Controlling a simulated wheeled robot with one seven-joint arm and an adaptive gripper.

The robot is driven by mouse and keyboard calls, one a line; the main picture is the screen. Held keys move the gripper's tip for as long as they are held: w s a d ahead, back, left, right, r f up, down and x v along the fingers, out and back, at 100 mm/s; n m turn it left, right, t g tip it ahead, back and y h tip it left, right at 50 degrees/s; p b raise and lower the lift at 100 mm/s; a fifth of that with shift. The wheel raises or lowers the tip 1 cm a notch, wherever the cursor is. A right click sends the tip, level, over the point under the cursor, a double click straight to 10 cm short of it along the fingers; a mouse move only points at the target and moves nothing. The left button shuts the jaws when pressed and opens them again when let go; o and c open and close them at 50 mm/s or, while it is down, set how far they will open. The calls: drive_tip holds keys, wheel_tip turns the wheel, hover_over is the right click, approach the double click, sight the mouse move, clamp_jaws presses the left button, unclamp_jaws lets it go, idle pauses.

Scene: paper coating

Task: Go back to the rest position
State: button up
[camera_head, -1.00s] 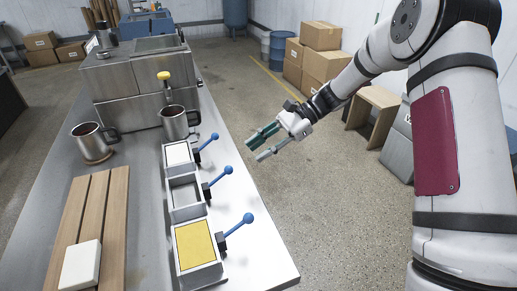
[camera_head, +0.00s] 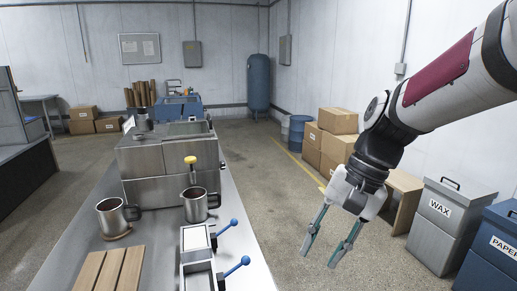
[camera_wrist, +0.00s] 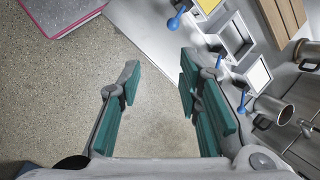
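My gripper (camera_head: 328,246) is in the head view, to the right of the steel table (camera_head: 247,262), over the bare floor. Its two teal-padded fingers are spread apart, pointing down, with nothing between them. In the wrist view my gripper (camera_wrist: 160,110) is also open and empty, with floor visible between the fingers. The table edge and trays lie to the right of the fingers there.
On the table stand two metal mugs (camera_head: 112,218), a steel machine (camera_head: 168,160), trays with blue-knobbed levers (camera_head: 197,240) and a slatted wooden board (camera_head: 108,270). Cardboard boxes (camera_head: 338,121), a WAX bin (camera_head: 440,215) and a PAPER bin (camera_head: 492,245) stand at the right.

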drive_tip(key=s+d+r+n+t+h, duration=0.1)
drive_tip(key=s+d+n+t+h, duration=0.1)
drive_tip(key=s+d, duration=0.2)
drive_tip(key=s+d+r+n+t+h, duration=0.1)
drive_tip(key=s+d+n+t+h, duration=0.1)
drive_tip(key=s, duration=0.9)
drive_tip(key=shift+d+r+n+t+p, duration=0.4)
drive_tip(key=shift+d+n+t, duration=0.25)
drive_tip(key=shift+d, duration=0.35)
